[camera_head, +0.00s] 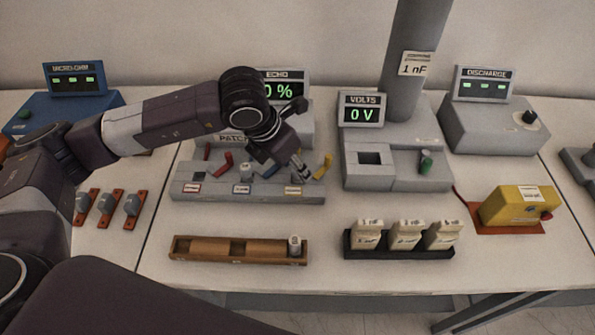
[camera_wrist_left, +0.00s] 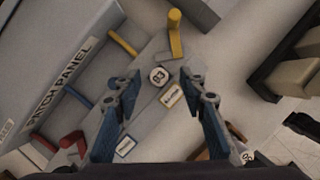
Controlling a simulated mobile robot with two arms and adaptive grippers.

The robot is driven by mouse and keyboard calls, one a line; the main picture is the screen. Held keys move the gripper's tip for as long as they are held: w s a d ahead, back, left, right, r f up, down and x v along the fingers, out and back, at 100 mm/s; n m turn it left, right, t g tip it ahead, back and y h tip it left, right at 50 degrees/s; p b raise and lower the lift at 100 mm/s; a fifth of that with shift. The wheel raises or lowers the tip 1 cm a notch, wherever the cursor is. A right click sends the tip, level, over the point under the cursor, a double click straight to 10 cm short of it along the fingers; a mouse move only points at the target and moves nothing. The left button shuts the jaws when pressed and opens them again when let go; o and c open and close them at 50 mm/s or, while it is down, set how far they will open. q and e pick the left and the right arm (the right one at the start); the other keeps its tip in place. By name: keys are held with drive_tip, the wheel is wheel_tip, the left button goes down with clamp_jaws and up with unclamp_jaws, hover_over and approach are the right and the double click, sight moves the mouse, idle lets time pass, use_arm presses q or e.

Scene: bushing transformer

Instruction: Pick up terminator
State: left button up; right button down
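A small round terminator-like piece (camera_wrist_left: 160,77) with a dark number on its pale top stands at the patch panel (camera_head: 215,187), beside a small label. My left gripper (camera_head: 300,172) is over the panel's right end. In the left wrist view its fingers (camera_wrist_left: 163,92) are spread, with the round piece between and slightly beyond them, and gaps on both sides. In the head view the gripper mostly hides this piece. A similar pale cylinder (camera_head: 294,245) stands in the right end of the wooden rack (camera_head: 195,258); the rack's other slots look empty. My right gripper is not in view.
Red, blue and yellow (camera_head: 323,166) levers rise from the patch panel near the gripper. A black tray (camera_head: 399,253) holds 3 pale blocks. The VOLTS device (camera_head: 385,165) and a grey column (camera_head: 415,55) stand to the right. A yellow box (camera_head: 515,206) lies further right.

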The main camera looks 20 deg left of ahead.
use_arm(q)
drive_tip(key=shift+x, duration=1.35)
drive_tip(key=shift+a, duration=0.1)
clamp_jaws()
drive_tip(key=shift+r, duration=0.15)
